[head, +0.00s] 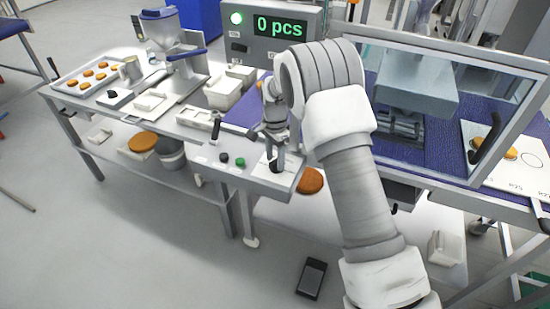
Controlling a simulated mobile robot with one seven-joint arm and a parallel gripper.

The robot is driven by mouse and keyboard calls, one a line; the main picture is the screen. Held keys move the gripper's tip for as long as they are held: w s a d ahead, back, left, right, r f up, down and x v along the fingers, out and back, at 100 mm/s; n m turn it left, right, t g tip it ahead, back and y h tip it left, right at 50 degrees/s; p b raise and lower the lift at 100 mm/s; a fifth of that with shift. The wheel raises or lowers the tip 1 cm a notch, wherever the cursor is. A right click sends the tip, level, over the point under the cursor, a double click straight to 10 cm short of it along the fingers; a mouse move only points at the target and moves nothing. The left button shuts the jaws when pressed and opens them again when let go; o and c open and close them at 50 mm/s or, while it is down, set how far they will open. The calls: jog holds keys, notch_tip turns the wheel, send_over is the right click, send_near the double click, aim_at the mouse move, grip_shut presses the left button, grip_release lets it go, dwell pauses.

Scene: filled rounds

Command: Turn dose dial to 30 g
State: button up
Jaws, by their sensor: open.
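A black knob (276,166), which looks like the dose dial, sits on the sloped grey control panel (205,163) at the front of the table. My gripper (273,150) points down right at the knob, with its jaws open. I cannot tell whether the fingers touch the knob or are around it. The dial's marks and its pointer are too small or hidden to read. My own arm comes in from the lower right and covers part of the panel's right side.
Green and black buttons (240,162) and a lever (216,128) sit left of the knob. A display box (272,40) behind reads "0 pcs". A clear guard (455,90) stands to the right. A tray of patties (83,80) lies far left.

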jog(key=shift+f, duration=0.2)
jog(key=shift+c, duration=0.2)
grip_shut()
jog(key=shift+n, duration=0.4)
jog(key=n+b, duration=0.1)
jog(key=n, duration=0.1)
jog(key=n+b, duration=0.1)
jog(key=n, duration=0.2)
jog(key=shift+d+n, duration=0.2)
jog(key=shift+n, duration=0.1)
jog(key=n, duration=0.2)
jog(key=n+b, duration=0.1)
jog(key=n, duration=0.2)
jog(key=shift+s+d, duration=0.1)
jog(key=shift+d, duration=0.1)
jog(key=shift+n, duration=0.3)
